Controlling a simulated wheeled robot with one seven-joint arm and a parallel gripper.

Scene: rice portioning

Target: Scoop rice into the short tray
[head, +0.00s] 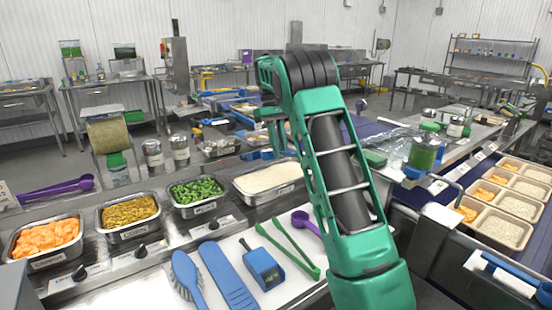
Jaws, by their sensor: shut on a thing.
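A steel pan of white rice (268,179) sits in the counter at the middle, left of my arm. Several beige trays stand on the right: the nearest (529,232) has compartments with pale grain-like food and orange pieces. I cannot tell which one is the short tray. A purple utensil (309,223) lies on the white board, partly hidden behind my arm. Another purple scoop-like utensil (55,189) lies at the far left. My green arm rises through the middle and bends away at the top.
Pans of carrots (46,238), corn (130,215) and green vegetables (197,192) line the counter. A blue brush (186,276), blue spatula (226,275), blue scoop (263,266) and green tongs (286,250) lie on the white board. Steel canisters (153,153) stand behind.

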